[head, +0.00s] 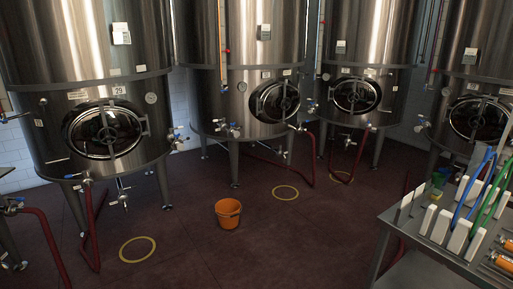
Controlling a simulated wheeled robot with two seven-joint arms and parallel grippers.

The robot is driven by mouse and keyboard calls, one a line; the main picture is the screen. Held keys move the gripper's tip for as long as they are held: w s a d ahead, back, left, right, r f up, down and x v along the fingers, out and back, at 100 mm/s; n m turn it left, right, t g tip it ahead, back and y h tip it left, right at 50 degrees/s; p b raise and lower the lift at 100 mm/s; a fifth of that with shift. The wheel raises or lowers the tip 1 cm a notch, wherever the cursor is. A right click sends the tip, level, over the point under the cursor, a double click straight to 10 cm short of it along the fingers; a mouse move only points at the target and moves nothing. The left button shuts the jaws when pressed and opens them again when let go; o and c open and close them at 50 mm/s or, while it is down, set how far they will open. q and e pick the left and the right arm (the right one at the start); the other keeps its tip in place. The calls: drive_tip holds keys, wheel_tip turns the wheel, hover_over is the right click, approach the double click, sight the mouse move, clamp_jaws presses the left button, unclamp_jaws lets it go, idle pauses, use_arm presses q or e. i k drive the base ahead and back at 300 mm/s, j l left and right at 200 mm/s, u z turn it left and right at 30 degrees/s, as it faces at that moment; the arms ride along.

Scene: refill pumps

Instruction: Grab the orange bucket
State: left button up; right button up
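An orange bucket (228,214) stands upright on the dark red floor, a little left of the middle of the head view. Its open top faces up and its inside looks dark. It stands apart from the tanks and the bench, with nothing touching it. Neither of my grippers shows in this view.
Large steel tanks (245,70) on legs line the back, with red hoses (308,160) and valves below. Yellow rings (137,249) mark the floor. A metal bench (415,232) with white blocks and blue and green tubes fills the lower right. Floor around the bucket is clear.

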sight(227, 207)
drive_tip(key=i, duration=2.05)
